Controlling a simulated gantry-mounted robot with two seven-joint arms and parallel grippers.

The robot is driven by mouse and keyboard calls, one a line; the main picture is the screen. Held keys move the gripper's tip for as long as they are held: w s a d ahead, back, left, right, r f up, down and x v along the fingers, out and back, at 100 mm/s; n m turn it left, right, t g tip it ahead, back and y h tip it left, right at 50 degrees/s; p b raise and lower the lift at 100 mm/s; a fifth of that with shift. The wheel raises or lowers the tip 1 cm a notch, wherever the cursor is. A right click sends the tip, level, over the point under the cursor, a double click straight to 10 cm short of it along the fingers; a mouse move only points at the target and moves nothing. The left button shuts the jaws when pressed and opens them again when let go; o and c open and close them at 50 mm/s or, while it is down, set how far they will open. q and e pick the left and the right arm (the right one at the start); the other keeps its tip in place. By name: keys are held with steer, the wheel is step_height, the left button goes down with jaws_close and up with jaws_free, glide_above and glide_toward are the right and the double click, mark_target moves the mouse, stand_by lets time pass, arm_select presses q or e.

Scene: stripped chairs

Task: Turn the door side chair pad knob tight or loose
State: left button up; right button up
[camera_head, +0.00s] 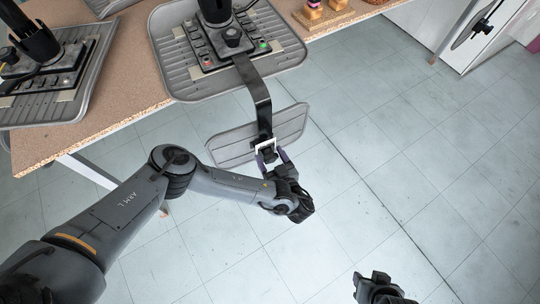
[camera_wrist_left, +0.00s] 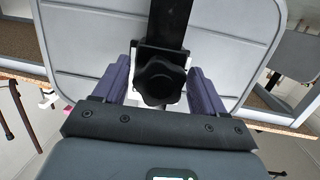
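The door side chair's grey ribbed seat (camera_head: 175,75) rests at the table edge, and a curved black bar (camera_head: 258,90) runs down from it to a grey back pad (camera_head: 235,140). The black lobed knob (camera_wrist_left: 160,82) sits on the bar's lower end in the left wrist view. My left gripper (camera_head: 269,155) is at this knob, with its two purple-grey fingers (camera_wrist_left: 161,88) apart on either side of it. Narrow gaps seem to show beside the knob, and fingertip contact is unclear. My right gripper (camera_head: 375,279) is low in the head view, away from the chair, its fingers unclear.
The speckled brown table (camera_head: 110,95) carries another grey chair (camera_head: 80,75) at left and a wooden tray (camera_head: 340,16) with small blocks at the back. A white cabinet (camera_head: 470,40) stands at the upper right. The tiled floor is clear.

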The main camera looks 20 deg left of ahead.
mark_target(272, 160)
arm_select(q)
steer(key=c, duration=0.9)
steer(key=shift+n, duration=0.3)
steer(key=shift+c, duration=0.6)
steer(key=o, duration=1.1)
steer(key=shift+n+b, duration=0.3)
steer(key=shift+n, duration=0.1)
steer(key=o, duration=0.5)
steer(key=shift+o, duration=0.2)
steer(key=shift+s+d+r+p, duration=0.25)
steer(key=shift+s+d+p, duration=0.15)
steer(key=shift+p, duration=0.55)
steer(key=p+v, duration=0.3)
steer(key=shift+p+v, duration=0.8)
steer(key=shift+p, duration=0.05)
steer(key=shift+s+d+f, duration=0.1)
steer(key=shift+s+f, duration=0.05)
steer(key=shift+f, duration=0.05)
